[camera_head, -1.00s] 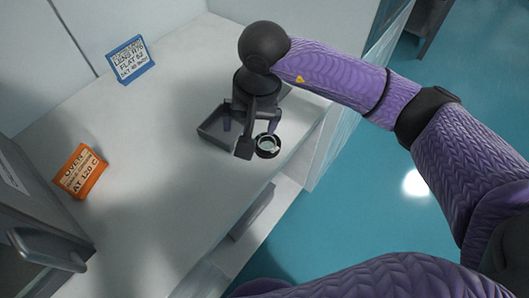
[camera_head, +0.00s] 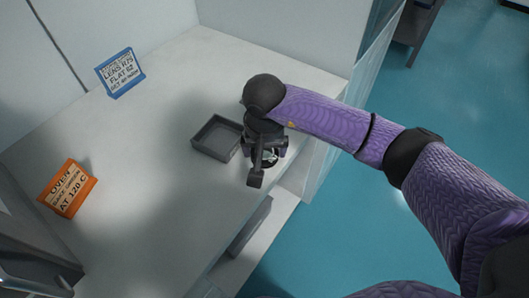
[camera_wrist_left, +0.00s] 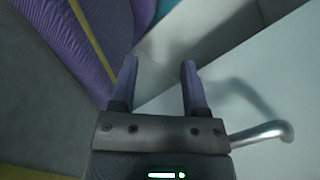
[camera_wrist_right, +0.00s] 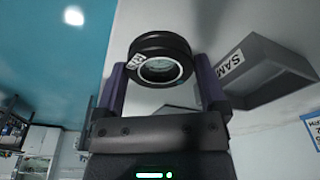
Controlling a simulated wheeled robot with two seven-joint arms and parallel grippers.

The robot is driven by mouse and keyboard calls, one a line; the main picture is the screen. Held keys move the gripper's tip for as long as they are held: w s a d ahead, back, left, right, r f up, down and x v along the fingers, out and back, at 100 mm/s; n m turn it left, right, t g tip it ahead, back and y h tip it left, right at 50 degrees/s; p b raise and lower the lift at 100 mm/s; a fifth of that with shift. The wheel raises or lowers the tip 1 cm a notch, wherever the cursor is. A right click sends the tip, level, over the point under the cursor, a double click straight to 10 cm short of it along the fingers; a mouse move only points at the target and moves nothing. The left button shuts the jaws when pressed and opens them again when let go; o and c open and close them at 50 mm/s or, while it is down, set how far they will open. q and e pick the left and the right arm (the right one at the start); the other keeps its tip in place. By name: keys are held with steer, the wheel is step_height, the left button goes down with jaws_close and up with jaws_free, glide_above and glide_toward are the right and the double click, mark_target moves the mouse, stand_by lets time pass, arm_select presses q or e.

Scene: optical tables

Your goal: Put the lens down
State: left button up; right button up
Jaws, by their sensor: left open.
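The lens, a clear disc in a thick black ring with a small white label, shows in the right wrist view (camera_wrist_right: 160,60) at the fingertips. In the head view the lens (camera_head: 269,158) is partly hidden by my right gripper, near the table's front edge. My right gripper (camera_head: 267,150) has its purple fingers on either side of the ring; whether they press on it, and whether the ring rests on the table, I cannot tell. My left gripper (camera_wrist_left: 157,75) is open and empty, and shows only in the left wrist view.
A shallow grey tray (camera_head: 205,144) stands just left of my right gripper. A blue sign (camera_head: 121,73) and an orange sign (camera_head: 67,189) stand on the white table (camera_head: 150,150). Dark grey equipment (camera_head: 35,265) is at the lower left. The table's middle is clear.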

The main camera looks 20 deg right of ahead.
steer(key=c, duration=0.9)
steer(key=shift+r, duration=0.1)
steer(key=shift+c, duration=0.2)
